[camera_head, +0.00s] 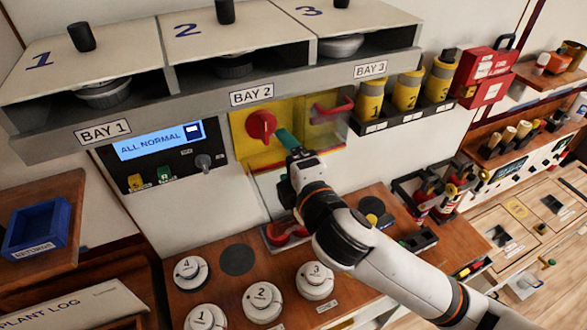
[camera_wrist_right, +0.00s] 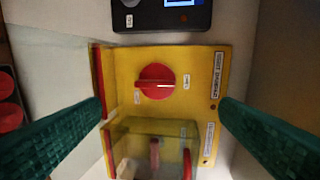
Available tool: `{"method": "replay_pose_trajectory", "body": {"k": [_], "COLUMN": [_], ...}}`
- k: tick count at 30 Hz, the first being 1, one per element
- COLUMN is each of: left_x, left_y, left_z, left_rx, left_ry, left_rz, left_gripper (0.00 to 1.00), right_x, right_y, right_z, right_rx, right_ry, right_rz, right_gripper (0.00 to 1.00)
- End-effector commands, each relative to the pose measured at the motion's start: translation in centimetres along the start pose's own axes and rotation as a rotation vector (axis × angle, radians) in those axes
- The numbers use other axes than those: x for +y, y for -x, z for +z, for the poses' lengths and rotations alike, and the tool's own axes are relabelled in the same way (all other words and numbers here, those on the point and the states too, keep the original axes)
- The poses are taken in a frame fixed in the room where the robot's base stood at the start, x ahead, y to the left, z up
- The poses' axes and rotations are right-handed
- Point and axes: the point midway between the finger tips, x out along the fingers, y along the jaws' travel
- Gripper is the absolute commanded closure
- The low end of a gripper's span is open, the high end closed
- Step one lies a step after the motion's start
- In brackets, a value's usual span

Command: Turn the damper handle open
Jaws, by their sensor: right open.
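The red rotary handle (camera_head: 262,125) sits on a yellow panel (camera_head: 243,149) under the BAY 2 label. In the right wrist view the red handle (camera_wrist_right: 157,82) faces me near the middle, with a pale line on it running sideways. Small labels beside it are too small to read surely. My right gripper (camera_head: 287,139) is just right of the handle in the head view. In the wrist view its green fingers (camera_wrist_right: 161,106) are spread wide on either side of the panel, with nothing between them. They appear apart from the handle. My left gripper is out of view.
A clear cover (camera_head: 325,130) with a red handle (camera_head: 333,107) adjoins the yellow panel. An ALL NORMAL display (camera_head: 160,141) is on the left. Yellow numbered cylinders (camera_head: 406,90) stand at right. Numbered white discs (camera_head: 262,302) lie on the wooden counter (camera_head: 222,290) below.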

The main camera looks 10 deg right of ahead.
Motion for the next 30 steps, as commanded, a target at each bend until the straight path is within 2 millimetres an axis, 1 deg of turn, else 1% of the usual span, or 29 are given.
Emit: {"method": "replay_pose_trajectory", "body": {"k": [6,12,30], "left_x": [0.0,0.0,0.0], "left_y": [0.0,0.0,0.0], "left_z": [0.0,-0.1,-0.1], "left_rx": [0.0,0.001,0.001], "left_ry": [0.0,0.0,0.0], "left_rz": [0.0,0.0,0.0], "left_gripper": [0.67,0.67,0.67], "right_x": [0.3,0.4,0.4], "right_y": [1.5,2.4,2.4], "right_z": [0.0,0.0,0.0], "right_rx": [0.0,0.0,0.0], "right_ry": [0.002,0.001,0.001], "right_rz": [0.0,0.001,0.0], "right_gripper": [0.15,0.15,0.15]}}
